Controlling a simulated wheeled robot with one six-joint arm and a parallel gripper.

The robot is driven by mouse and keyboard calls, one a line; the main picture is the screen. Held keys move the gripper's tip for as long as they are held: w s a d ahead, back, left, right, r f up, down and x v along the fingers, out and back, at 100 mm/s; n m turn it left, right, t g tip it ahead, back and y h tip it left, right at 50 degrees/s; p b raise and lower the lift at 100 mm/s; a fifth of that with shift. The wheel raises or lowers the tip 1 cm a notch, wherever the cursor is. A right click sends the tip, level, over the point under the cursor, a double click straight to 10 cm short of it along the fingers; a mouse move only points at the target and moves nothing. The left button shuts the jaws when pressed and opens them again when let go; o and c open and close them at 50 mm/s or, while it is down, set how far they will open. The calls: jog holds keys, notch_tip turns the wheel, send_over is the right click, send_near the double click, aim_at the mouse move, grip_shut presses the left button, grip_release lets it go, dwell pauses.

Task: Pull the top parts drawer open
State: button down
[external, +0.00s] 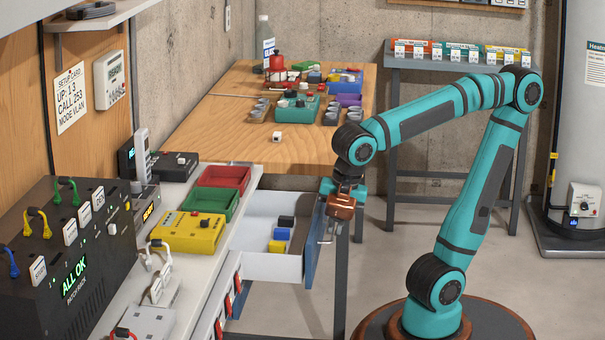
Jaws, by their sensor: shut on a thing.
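The top parts drawer (273,267) stands pulled out from under the grey-white counter. Its inside is white, with a blue block (282,233), a yellow block (277,247) and a black block (286,221) in it. Its blue front (315,245) faces my arm. My gripper (333,226) is at this front, pointing down, and is shut on the drawer's handle (328,237). The fingertips and most of the handle are small and partly hidden by the brown gripper body.
Lower drawers (220,322) with red label strips are closed below. Red (224,178) and green (211,202) trays and a yellow box (188,232) stand on the counter. A wooden table (232,125) with parts is behind. The floor between drawer and my base is clear.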

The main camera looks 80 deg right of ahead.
jog(key=shift+s, duration=1.95)
jog(key=shift+r, duration=0.1)
jog(key=c, duration=1.5)
grip_release()
jog(key=s+r, duration=0.1)
jog(key=r, duration=0.4)
jog(key=s+r, duration=0.1)
jog(key=r, duration=0.5)
jog(key=s+r, duration=0.1)
jog(key=r, duration=0.5)
jog(key=shift+s, duration=0.15)
